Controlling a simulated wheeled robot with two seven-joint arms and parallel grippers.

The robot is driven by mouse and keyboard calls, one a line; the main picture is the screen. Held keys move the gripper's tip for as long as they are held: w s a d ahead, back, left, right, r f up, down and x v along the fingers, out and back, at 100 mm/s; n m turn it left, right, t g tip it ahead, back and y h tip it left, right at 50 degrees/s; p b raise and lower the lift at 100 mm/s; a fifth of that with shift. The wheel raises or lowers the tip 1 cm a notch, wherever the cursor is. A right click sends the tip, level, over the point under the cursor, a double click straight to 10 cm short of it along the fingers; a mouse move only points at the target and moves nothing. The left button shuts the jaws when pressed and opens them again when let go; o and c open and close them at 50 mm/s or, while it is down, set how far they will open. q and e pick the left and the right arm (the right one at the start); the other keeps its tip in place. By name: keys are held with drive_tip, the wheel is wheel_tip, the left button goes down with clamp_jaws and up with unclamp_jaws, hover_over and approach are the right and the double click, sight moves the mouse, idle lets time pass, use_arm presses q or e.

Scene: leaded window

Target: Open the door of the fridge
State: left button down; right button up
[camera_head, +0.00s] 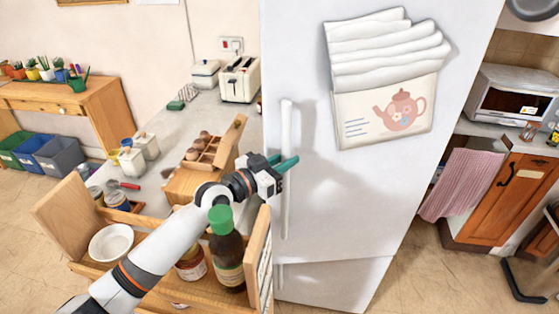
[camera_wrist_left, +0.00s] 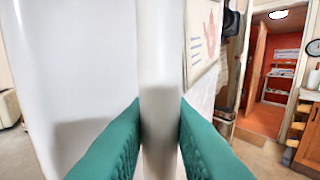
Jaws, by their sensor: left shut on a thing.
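The white fridge (camera_head: 350,190) stands in the middle of the head view, with its tall upper door and a lower door below. Its long vertical white handle (camera_head: 286,150) runs along the left edge of the upper door. My left gripper (camera_head: 287,161) is at the handle's middle, with its teal fingers around the bar. In the left wrist view the handle (camera_wrist_left: 160,100) stands upright between the two teal fingers (camera_wrist_left: 160,135), which are shut on it. The upper door looks closed in the head view. My right gripper is not in view.
An open wooden drawer (camera_head: 112,280) with a green-capped bottle (camera_head: 226,248), jars and a white bowl (camera_head: 111,242) lies beneath my left arm. A counter with a toaster (camera_head: 240,79) is left of the fridge. Open floor (camera_head: 420,275) lies to the fridge's right.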

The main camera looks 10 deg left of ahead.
use_arm(q)
drive_tip(key=shift+f, duration=0.1)
drive_tip(key=c, duration=1.6)
unclamp_jaws()
drive_tip(key=shift+s+d, duration=0.1)
drive_tip(key=shift+s, duration=0.05)
drive_tip(key=shift+o, duration=1.4)
drive_tip(key=shift+s+d, duration=0.1)
drive_tip(key=b+v, duration=0.2)
drive_tip(key=v, duration=0.5)
drive_tip(key=shift+a+b, duration=0.2)
drive_tip(key=shift+b, duration=0.1)
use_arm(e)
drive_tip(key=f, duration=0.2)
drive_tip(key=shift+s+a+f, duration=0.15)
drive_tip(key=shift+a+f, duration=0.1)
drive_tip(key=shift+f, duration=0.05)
use_arm(q)
drive_tip(key=shift+s, duration=0.15)
